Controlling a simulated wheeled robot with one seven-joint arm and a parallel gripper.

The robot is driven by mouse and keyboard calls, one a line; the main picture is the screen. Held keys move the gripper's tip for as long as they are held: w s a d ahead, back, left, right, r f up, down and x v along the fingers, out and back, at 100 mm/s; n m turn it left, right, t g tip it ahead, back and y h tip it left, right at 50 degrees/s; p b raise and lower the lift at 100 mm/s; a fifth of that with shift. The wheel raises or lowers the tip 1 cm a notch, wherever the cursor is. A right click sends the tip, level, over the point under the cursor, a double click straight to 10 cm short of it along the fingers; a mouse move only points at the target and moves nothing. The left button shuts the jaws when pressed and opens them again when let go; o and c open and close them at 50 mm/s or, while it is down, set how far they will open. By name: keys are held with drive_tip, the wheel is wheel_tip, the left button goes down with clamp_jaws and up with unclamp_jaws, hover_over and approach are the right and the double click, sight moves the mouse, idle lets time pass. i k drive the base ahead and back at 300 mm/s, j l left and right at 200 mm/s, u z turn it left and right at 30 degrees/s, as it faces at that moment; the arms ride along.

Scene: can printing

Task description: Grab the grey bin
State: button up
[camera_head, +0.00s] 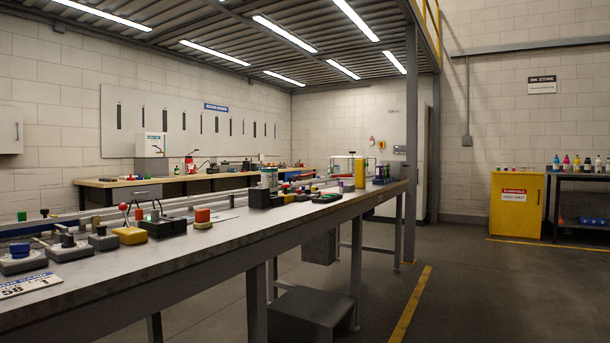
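Two grey shapes show at the long workbench, and I cannot tell for sure which is the grey bin. A low, dark grey box-like shape (312,309) is on the floor under the near part of the bench, between its legs. A smaller grey block-like shape (319,246) shows farther back, just below the bench top. No opening or contents can be made out in either. My gripper is not in view.
The long workbench (240,238) fills the left and middle, crowded with small devices. Its legs stand around the low grey shape. A yellow cabinet (516,205) and a dark shelf with bottles (586,190) stand at right. The floor right of the bench is clear.

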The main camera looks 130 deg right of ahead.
sight(398, 169)
drive_tip(key=k+l+z, duration=0.1)
drive_tip(key=z, duration=2.65)
drive_tip(key=i+l+z, duration=0.1)
drive_tip(key=l+z, duration=0.3)
drive_tip(key=i+l+z, duration=0.2)
drive_tip(key=l+z, duration=0.2)
drive_tip(key=l, duration=0.15)
drive_tip(key=i+l+z, duration=0.25)
drive_tip(key=l+z, duration=0.15)
drive_tip(key=i+l+z, duration=0.6)
drive_tip(key=z, duration=0.2)
drive_tip(key=i+l+z, duration=0.3)
drive_tip(key=i, duration=0.65)
drive_tip(key=i+z, duration=0.3)
drive_tip(key=i, duration=1.7)
drive_tip(key=i+l+u, duration=0.15)
drive_tip(key=i, duration=0.95)
